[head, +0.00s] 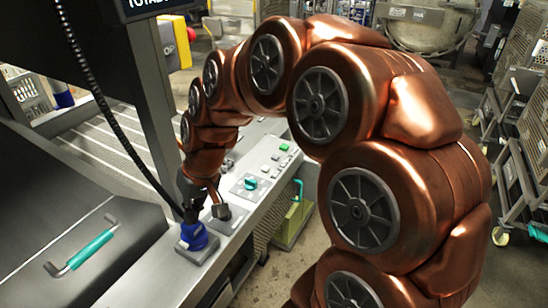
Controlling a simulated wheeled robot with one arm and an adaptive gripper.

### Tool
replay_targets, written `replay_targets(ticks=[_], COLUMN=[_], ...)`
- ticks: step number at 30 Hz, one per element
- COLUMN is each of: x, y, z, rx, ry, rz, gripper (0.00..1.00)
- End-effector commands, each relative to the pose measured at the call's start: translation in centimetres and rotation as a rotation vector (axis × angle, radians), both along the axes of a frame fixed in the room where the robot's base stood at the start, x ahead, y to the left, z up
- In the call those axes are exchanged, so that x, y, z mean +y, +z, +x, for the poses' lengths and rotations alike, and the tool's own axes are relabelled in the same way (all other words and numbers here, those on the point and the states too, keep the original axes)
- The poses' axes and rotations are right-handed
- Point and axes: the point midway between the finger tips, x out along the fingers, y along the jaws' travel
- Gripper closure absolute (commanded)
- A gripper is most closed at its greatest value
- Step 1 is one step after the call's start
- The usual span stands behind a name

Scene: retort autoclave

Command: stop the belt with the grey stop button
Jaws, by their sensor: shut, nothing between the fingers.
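The light grey control panel (262,208) runs along the front edge of the machine. A row of small buttons sits on it: a green button (284,147) at the far end and small grey buttons (275,157) beside it. I cannot tell which grey one is the stop button. My copper arm arches over from the right, and my gripper (198,208) points down over the near part of the panel, left of the buttons. It is shut and empty. Whether it touches the panel is hidden. A blue knob (193,237) on a grey box lies just below it.
A teal rotary switch (250,183) sits between my gripper and the buttons. A sloped metal cover with a teal handle (92,249) is at the left. A grey post (145,95) and a black coiled cable stand behind my gripper. Metal racks (520,150) line the right.

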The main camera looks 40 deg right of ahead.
Motion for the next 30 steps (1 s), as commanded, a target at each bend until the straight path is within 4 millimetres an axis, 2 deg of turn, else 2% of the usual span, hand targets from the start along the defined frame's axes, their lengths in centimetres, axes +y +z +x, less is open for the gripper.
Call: replay_targets(ticks=[1, 3, 6, 11, 15, 19, 24, 27, 30], x=[-1.1, -3.0, -6.2, -12.8, -19.8, -27.0, -35.3, -39.0, -41.3], y=[-0.1, 0.1, 0.2, -0.1, -0.8, -1.9, -3.6, -4.2, -4.9], z=[2.1, 5.1, 8.9, 14.0, 17.0, 18.4, 18.5, 18.0, 17.5], rx=[-0.026, -0.078, -0.147, -0.251, -0.336, -0.403, -0.466, -0.495, -0.508], ry=[-0.035, -0.082, -0.157, -0.291, -0.421, -0.545, -0.687, -0.751, -0.789], rz=[0.027, 0.054, 0.089, 0.120, 0.126, 0.115, 0.084, 0.063, 0.048], gripper=[1.00, 1.00, 1.00, 1.00, 1.00, 1.00, 1.00, 1.00, 1.00])
